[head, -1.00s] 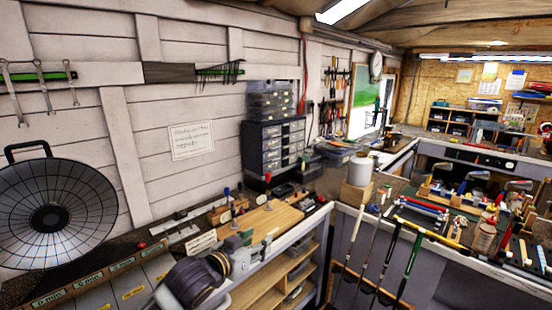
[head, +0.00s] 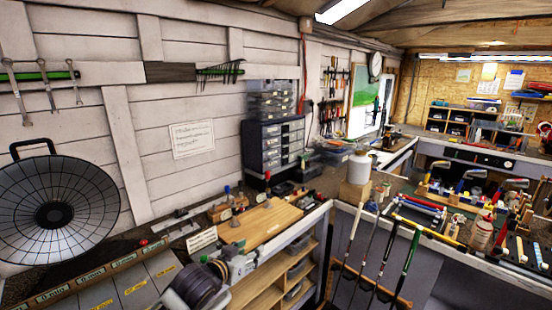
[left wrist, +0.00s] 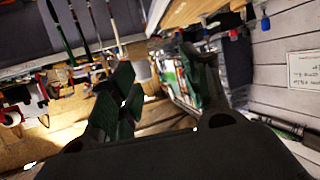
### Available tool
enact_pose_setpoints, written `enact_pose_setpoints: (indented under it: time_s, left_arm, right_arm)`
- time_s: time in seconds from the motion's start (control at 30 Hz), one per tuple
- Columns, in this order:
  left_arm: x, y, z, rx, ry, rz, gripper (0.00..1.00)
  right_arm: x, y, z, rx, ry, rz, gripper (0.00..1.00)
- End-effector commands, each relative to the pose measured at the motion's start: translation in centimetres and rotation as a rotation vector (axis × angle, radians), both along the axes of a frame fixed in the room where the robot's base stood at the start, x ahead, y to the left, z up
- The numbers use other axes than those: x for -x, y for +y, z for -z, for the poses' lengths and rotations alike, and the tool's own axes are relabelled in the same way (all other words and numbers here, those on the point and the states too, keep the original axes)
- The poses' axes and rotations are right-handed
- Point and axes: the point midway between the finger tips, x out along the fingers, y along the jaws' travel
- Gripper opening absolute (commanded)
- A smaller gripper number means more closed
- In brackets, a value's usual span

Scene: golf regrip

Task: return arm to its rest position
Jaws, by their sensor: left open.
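My left gripper (head: 240,264) shows at the bottom middle of the head view, low in front of the wooden board (head: 262,224) on the left bench. In the left wrist view its two dark fingers (left wrist: 162,82) stand apart with nothing held between them. Several golf clubs (head: 408,262) hang upright in a row at the front of the right bench, clear of the gripper. Their shafts also show tilted in the left wrist view (left wrist: 84,22). My right gripper is in neither view.
A round dark-grey dish with a grid (head: 88,205) stands at the left wall. A drawer cabinet (head: 275,148) stands on the bench. A white roll on a wooden block (head: 357,190) sits at the corner. Open shelves (head: 275,290) lie below the board, close to the gripper.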

Motion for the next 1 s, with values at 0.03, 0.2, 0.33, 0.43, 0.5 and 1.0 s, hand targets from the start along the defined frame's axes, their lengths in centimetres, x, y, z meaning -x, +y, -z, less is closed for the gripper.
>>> enact_pose_setpoints:
  time_s: [0.03, 0.2, 0.33, 0.43, 0.5, 1.0]
  left_arm:
    - [-0.4, 0.5, 1.4, -0.004, 0.015, -0.012, 0.47]
    - [-1.8, 2.4, 6.9, -0.020, 0.070, -0.057, 0.47]
    - [-2.5, 4.4, 12.3, -0.042, 0.120, -0.097, 0.47]
    - [-2.5, 5.8, 16.5, -0.058, 0.162, -0.124, 0.47]
    - [-2.3, 6.8, 19.5, -0.070, 0.190, -0.142, 0.47]
    - [3.9, 12.9, 39.5, -0.161, 0.400, -0.233, 0.47]
  right_arm:
    - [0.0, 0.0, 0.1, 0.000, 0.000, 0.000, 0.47]
    - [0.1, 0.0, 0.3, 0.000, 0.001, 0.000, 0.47]
    - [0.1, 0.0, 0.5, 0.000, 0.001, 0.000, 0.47]
    - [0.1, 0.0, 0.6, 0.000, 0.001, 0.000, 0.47]
    - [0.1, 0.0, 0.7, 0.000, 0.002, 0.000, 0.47]
    - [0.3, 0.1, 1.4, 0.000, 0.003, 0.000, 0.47]
